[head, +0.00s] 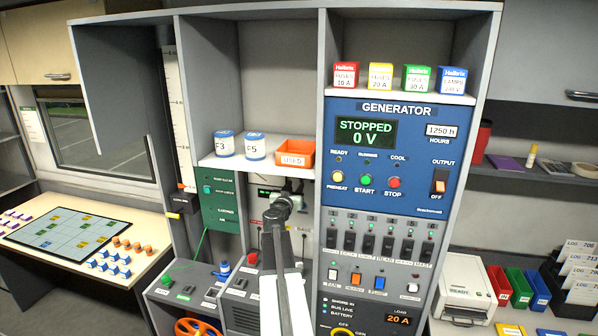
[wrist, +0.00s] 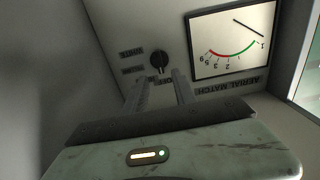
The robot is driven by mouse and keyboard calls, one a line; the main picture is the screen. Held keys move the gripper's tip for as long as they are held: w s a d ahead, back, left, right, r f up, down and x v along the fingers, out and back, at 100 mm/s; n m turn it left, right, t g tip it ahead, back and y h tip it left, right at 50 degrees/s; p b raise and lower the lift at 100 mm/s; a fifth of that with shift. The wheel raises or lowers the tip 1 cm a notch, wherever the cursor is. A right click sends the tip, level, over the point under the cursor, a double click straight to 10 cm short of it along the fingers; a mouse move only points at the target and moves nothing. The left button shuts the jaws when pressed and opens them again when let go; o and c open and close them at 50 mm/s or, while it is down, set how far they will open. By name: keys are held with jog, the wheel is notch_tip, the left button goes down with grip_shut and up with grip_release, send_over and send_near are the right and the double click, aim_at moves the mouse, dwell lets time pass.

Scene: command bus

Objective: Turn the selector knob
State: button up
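The selector knob (wrist: 160,63) is small, round and black, with a light pointer mark. It sits on a pale panel in the wrist view, with small labels around it, upside down here. My gripper (wrist: 159,77) is open, with its two grey fingers apart and pointing at the panel. The knob shows just beyond the fingertips, roughly in line with the gap between them. Nothing is held. I cannot tell whether a finger touches the knob. In the head view my arm reaches into the recess under the shelf and hides the knob and most of the gripper.
An AERIAL MATCH meter (wrist: 232,40) is right of the knob in the wrist view. In the head view, an orange bin (head: 295,153) stands on the shelf (head: 235,164) above my arm. The GENERATOR panel (head: 392,155) is to the right, a green board (head: 220,203) to the left.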

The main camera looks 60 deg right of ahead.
jog(key=x, duration=0.7)
jog(key=shift+d, duration=0.4)
